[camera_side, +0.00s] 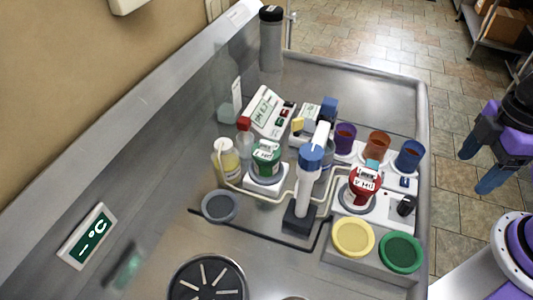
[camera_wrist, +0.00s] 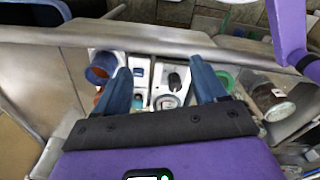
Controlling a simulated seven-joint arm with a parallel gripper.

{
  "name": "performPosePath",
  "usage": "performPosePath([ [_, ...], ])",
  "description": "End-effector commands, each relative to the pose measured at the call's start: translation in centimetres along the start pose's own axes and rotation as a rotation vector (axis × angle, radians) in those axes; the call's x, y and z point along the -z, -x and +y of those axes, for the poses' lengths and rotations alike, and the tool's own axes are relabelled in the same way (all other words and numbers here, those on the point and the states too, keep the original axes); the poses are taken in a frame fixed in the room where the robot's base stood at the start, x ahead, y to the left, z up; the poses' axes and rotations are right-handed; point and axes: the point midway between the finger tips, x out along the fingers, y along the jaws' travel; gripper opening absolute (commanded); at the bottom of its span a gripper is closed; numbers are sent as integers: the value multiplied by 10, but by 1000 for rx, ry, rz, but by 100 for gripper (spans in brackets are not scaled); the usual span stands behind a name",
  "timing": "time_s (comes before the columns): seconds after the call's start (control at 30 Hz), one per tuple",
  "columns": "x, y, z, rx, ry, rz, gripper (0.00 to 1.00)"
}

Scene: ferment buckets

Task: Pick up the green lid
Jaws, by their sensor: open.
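The green lid (camera_side: 401,252) lies flat on a grey block at the front right of the work area, beside the yellow lid (camera_side: 353,237). In the wrist view, a green rim (camera_wrist: 226,79) shows just right of the right finger, partly hidden by it; it looks like the green lid. My gripper (camera_side: 478,168) is at the right edge of the side view, off the bench, up and to the right of the lid. Its two blue fingers are spread with nothing between them, as the wrist view (camera_wrist: 160,68) also shows.
A green labelled bucket (camera_side: 266,164) and a red labelled bucket (camera_side: 364,184) stand on white bases. Purple (camera_side: 344,138), orange (camera_side: 377,145) and blue (camera_side: 409,155) cups stand behind. A tall white-and-blue device (camera_side: 311,165) stands mid-bench. The bench has a raised edge (camera_side: 424,125).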

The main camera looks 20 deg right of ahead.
Motion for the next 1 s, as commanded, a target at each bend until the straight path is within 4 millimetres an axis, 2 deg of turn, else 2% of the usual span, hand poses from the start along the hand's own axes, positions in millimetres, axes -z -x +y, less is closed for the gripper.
performPosePath([
  [0.03, 0, 0, 0, 0, 0, 0, 88],
  [0.07, 0, 0, 0, 0, 0, 0, 95],
  [0.33, 0, 0, 0, 0, 0, 0, 95],
  [0.47, 2, 14, 0, 0, 0, 7, 95],
  [0.57, 4, 41, 0, 0, 0, 13, 95],
  [0.8, 6, 126, 0, 0, 1, 12, 95],
  [1.0, 7, 176, 0, 0, 1, 8, 95],
])
